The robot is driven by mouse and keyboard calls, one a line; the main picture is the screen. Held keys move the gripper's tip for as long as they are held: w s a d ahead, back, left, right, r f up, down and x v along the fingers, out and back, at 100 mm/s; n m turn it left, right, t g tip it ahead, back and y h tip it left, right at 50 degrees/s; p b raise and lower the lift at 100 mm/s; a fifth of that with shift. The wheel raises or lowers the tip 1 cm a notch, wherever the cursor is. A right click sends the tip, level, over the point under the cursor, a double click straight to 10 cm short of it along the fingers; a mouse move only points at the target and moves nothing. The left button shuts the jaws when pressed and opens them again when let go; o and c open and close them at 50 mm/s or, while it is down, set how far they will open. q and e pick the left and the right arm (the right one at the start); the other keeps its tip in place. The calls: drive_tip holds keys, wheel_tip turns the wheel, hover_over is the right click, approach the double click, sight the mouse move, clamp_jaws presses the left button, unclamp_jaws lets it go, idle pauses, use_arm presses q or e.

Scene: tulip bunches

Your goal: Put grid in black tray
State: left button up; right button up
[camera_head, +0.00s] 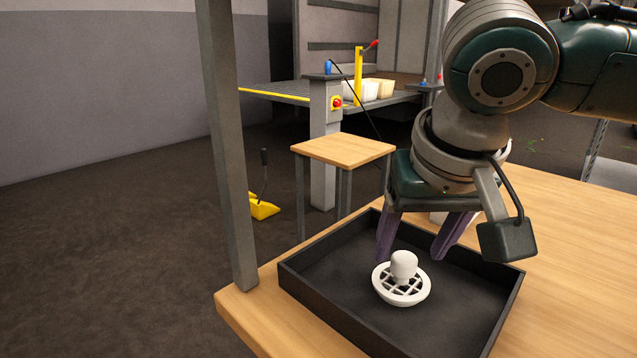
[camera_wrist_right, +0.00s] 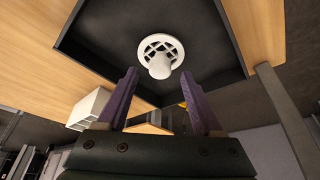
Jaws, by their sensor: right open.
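The white round grid (camera_head: 403,283) with a knob on top lies in the black tray (camera_head: 335,318), on its floor near the middle. In the right wrist view the grid (camera_wrist_right: 150,43) sits beyond the fingertips, inside the black tray (camera_wrist_right: 215,75). My right gripper (camera_head: 412,254) is open and empty, with its purple fingers apart just behind and above the grid's knob. In the right wrist view the right gripper (camera_wrist_right: 160,84) shows nothing between its fingers. My left gripper is not in view.
The tray rests on a wooden table (camera_head: 570,260) near its left end. A grey post (camera_head: 228,140) stands at the table's left corner. A small wooden stool (camera_head: 343,150) and a machine bench are behind. A white box (camera_wrist_right: 88,108) is near the tray.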

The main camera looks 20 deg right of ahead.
drive_tip(key=p+v, duration=0.2)
drive_tip(key=v, duration=0.6)
drive_tip(key=s+a+f+n+y, duration=0.1)
drive_tip(key=s+a+f+n, duration=0.1)
drive_tip(key=s+a+f, duration=0.1)
drive_tip(key=s+a+f+n+y, duration=0.1)
drive_tip(key=s+a+f+n, duration=0.1)
drive_tip(key=s+a, duration=0.1)
drive_tip(key=s+a+f+n+y, duration=0.2)
drive_tip(key=s+a+f, duration=0.1)
drive_tip(key=s, duration=0.1)
drive_tip(key=shift+s+a+f, duration=0.15)
drive_tip(key=shift+s+f, duration=0.25)
drive_tip(key=shift+g+h, duration=0.3)
drive_tip(key=shift+h, duration=0.6)
drive_tip(key=s+d+f, duration=0.1)
drive_tip(key=s, duration=0.1)
drive_tip(key=s+d, duration=0.2)
drive_tip(key=s+d+f, duration=0.1)
drive_tip(key=s+d, duration=0.1)
drive_tip(key=shift+f, duration=0.35)
drive_tip(key=shift+s+d, duration=0.15)
